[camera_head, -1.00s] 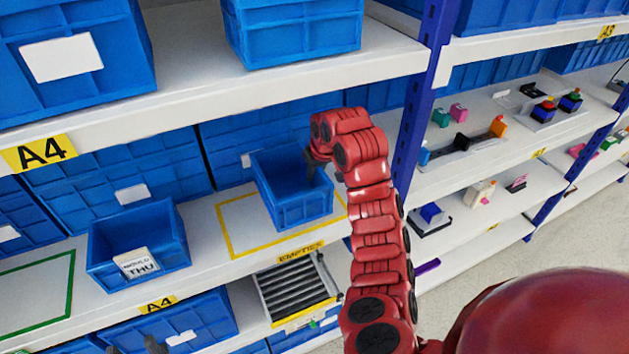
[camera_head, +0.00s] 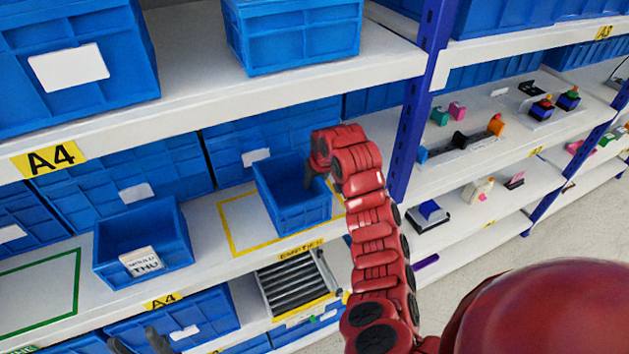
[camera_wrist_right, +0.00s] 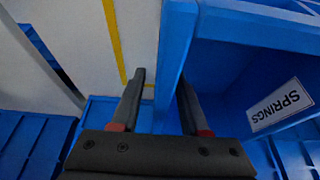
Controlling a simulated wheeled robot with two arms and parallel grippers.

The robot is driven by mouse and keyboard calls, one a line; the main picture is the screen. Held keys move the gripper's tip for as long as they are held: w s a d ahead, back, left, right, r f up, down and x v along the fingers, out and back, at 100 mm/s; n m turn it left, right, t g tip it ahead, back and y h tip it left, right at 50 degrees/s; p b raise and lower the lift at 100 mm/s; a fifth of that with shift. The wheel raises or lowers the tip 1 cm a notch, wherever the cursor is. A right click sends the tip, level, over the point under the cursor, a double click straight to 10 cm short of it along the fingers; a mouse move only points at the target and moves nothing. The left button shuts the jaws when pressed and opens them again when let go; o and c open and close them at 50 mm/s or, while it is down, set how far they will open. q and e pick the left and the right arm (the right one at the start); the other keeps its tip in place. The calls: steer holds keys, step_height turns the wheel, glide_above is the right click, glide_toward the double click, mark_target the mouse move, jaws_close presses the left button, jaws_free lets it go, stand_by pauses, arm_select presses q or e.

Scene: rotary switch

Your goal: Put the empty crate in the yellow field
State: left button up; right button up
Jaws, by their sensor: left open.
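A blue open crate (camera_head: 292,213) stands upright on the middle shelf, over the right part of the yellow-outlined field (camera_head: 238,217). The visible part of its inside looks empty. My right gripper (camera_head: 311,178) is at the crate's right rear rim. In the right wrist view, my right gripper (camera_wrist_right: 161,76) is open, with a blue wall (camera_wrist_right: 172,50) running between its fingers. A gap shows by the left finger; contact on the right cannot be told. My left gripper (camera_head: 138,343) is open and empty at the bottom edge, partly cut off.
Another blue crate (camera_head: 112,255) with a THU card stands to the left, near a green-outlined field (camera_head: 40,290). Large blue bins (camera_head: 115,165) close off the shelf behind. An upper shelf (camera_head: 200,92) hangs above, and a blue post (camera_head: 412,140) stands to the right.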

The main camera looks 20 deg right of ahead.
steer(key=shift+r+p, duration=0.3)
steer(key=b+v, duration=0.2)
steer(key=v, duration=0.1)
steer(key=shift+r, duration=0.1)
steer(key=v, duration=0.2)
steer(key=shift+s+r, duration=0.1)
steer(key=shift+r, duration=0.25)
steer(key=shift+s+r, duration=0.35)
steer(key=shift+r, duration=0.25)
